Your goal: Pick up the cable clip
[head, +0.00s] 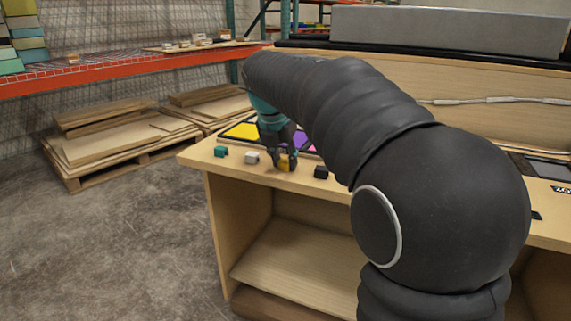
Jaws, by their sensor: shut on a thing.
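My gripper (284,158) is at the front left part of the wooden console top, pointing down. It is shut on a small yellow block-like piece (287,162), which sits at or just above the surface; I cannot tell which. Similar small pieces stand in a row beside it: a teal one (221,151) and a white one (252,158) to the left, and a black one (321,172) to the right. I cannot tell from their shape which is the cable clip. My gripper's fingers hide part of the yellow piece.
A panel with coloured squares (243,131) lies behind my gripper on the console top (200,153). My arm hides much of the console. Open shelves are below (300,262). Wooden pallets (120,147) and an orange-edged rack (130,67) stand at the back left.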

